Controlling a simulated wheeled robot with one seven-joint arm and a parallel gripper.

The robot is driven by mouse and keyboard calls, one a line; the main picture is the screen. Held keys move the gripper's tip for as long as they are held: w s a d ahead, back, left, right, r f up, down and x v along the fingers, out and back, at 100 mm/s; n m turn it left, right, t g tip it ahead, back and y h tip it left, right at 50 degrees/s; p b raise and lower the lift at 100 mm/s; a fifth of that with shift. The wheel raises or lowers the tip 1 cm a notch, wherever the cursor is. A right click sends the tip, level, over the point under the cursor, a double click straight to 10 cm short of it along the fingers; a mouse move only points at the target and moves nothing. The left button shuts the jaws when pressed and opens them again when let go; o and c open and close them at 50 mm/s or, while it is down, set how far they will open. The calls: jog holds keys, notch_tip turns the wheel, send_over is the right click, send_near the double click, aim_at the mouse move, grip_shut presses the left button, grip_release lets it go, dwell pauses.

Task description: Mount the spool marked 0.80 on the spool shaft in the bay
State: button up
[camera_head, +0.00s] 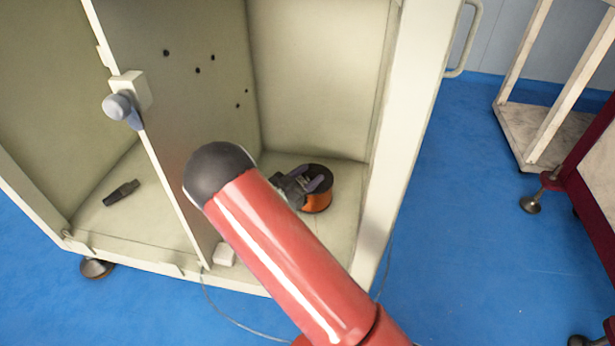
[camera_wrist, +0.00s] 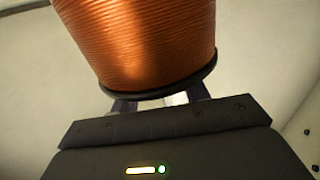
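A spool (camera_head: 318,203) of copper-orange wire with black flanges is low in the right-hand bay, at its floor. My gripper (camera_head: 308,181) is at the top of this spool, its two fingers apart. In the wrist view the orange winding (camera_wrist: 145,40) fills the upper middle, and the fingers of my gripper (camera_wrist: 160,103) reach in behind the near black flange. Whether they press on any part of the spool is hidden. No 0.80 marking is readable. I cannot make out a spool shaft for certain in the bay; my red arm covers part of it.
A partition (camera_head: 185,90) with several dark holes divides the cabinet. A grey-blue knob on a pale block (camera_head: 128,98) sits on its front edge. A black object (camera_head: 121,193) lies in the left bay. A small white block (camera_head: 224,254) is at the front. Blue floor (camera_head: 460,230) is open at right.

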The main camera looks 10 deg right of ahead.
jog(key=shift+o, duration=0.7)
jog(key=shift+s+f, duration=0.1)
jog(key=shift+f, duration=0.15)
jog(key=v, duration=0.7)
jog(key=shift+s+a+r+p, duration=0.15)
jog(key=shift+s+a+p, duration=0.05)
jog(key=shift+a+p, duration=0.15)
